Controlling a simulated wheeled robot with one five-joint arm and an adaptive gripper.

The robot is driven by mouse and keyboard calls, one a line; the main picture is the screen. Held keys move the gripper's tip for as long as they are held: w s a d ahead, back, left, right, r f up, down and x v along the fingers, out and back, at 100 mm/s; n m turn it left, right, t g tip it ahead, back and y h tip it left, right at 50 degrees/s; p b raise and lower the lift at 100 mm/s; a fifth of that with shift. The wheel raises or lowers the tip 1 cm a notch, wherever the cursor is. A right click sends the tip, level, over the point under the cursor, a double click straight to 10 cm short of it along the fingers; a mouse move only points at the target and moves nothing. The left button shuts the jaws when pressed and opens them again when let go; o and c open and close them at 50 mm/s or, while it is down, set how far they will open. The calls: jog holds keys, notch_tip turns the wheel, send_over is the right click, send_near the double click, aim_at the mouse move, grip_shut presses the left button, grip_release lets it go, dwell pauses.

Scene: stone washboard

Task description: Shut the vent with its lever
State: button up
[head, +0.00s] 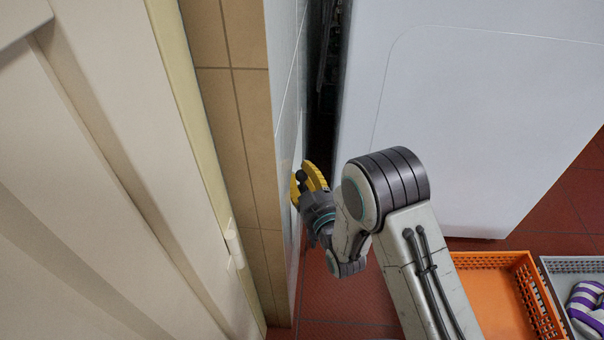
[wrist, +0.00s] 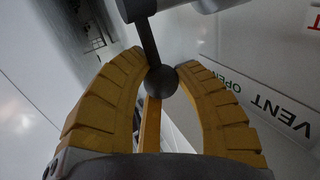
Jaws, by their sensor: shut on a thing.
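The vent lever (wrist: 146,38) is a dark rod ending in a round dark knob (wrist: 161,81), seen in the wrist view. The yellow fingers of my gripper (wrist: 162,72) are closed on the knob from both sides, near their tips. In the head view, my gripper (head: 305,177) is by the tiled wall's edge, left of the white appliance, with the dark knob (head: 301,175) at its fingers. A white panel behind the lever bears the words "VENT" and "OPEN" (wrist: 234,85). The vent's opening itself cannot be made out.
A large white appliance (head: 490,110) stands right of my arm, with a narrow dark gap between it and the tiled wall (head: 287,90). A cream door (head: 90,190) fills the left. An orange crate (head: 530,285) and a grey crate (head: 560,266) holding a striped thing sit lower right.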

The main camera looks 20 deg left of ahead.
jog(key=shift+a+r, duration=0.1)
grip_shut()
jog(key=shift+s, duration=0.1)
jog(key=shift+s+d+f+n+t+y, duration=0.1)
jog(key=shift+s+f+n+t+y, duration=0.05)
jog(key=shift+s+n+t+y, duration=0.35)
jog(key=shift+s+d+f+n+t+y, duration=0.1)
jog(key=shift+s+n+t+y, duration=0.25)
jog(key=shift+y, duration=0.25)
jog(key=o, duration=0.9)
grip_release()
jog(key=shift+w, duration=0.1)
